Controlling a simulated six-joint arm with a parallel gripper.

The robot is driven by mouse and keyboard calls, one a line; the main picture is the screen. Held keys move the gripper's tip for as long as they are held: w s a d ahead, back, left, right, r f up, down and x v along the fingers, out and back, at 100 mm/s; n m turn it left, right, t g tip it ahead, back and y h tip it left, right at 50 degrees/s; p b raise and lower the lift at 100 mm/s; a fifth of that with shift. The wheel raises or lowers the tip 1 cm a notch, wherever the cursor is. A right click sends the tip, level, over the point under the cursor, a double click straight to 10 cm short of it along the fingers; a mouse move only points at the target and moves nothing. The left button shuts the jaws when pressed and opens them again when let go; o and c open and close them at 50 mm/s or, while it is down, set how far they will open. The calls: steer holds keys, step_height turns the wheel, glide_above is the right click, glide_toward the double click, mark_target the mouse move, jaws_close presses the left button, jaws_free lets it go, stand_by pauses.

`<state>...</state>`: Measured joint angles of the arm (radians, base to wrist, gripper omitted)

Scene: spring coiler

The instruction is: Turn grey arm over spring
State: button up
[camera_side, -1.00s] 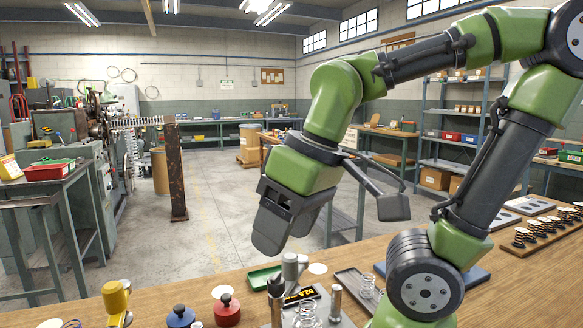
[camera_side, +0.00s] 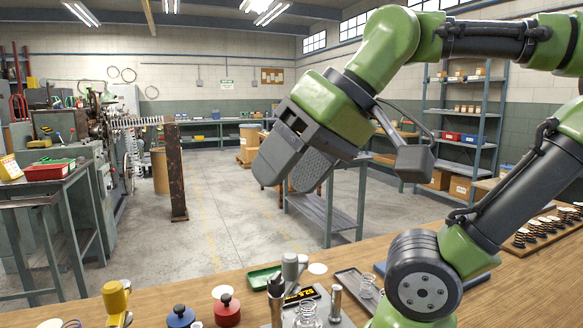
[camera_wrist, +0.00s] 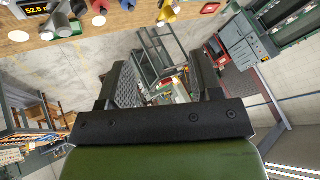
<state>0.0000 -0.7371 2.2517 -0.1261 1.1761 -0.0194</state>
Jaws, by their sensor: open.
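A grey post with a rounded grey head (camera_side: 292,266), which looks like the grey arm, stands at the bench's front edge. A coiled spring (camera_side: 307,314) stands just below it in the picture, cut by the lower border. I cannot tell whether the arm lies over the spring. My gripper (camera_side: 284,180) is in the air well above them, fingers pointing down-left, open and empty. In the wrist view my gripper's two fingers (camera_wrist: 163,78) are apart with nothing between them.
A dark display (camera_side: 303,295) with yellow digits lies beside the post. A red knob (camera_side: 227,310), a blue knob (camera_side: 180,317) and a yellow handle (camera_side: 117,300) stand to the left. A green tray (camera_side: 263,278) and a grey tray (camera_side: 355,283) are near. The air around my gripper is clear.

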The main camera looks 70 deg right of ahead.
mark_target(290, 269)
steer(key=c, duration=0.3)
steer(key=shift+w+d+m, duration=0.1)
steer(key=shift+w+m, duration=0.2)
steer(key=c, duration=0.3)
steer(key=w+d+m+g, duration=0.1)
steer(key=m, duration=0.1)
steer(key=w+d+m+h, duration=0.1)
steer(key=w, duration=0.1)
steer(key=w+d+m+g, duration=0.1)
steer(key=w+m, duration=0.1)
steer(key=shift+w+m+g+h, duration=0.15)
steer(key=shift+m+g+h, duration=0.15)
jaws_close()
steer(key=w+d+f+m+g+h, duration=0.2)
steer(key=w+d+f+m+g, duration=0.4)
steer(key=w+d+f+m, duration=0.7)
steer(key=s+d+f+m+g, duration=0.2)
steer(key=s+d+f+m, duration=0.4)
steer(key=f, duration=0.5)
steer(key=shift+s+d+f+m+g, duration=0.15)
steer(key=shift+s+f+m+g, duration=0.15)
steer(key=shift+s+m, duration=0.65)
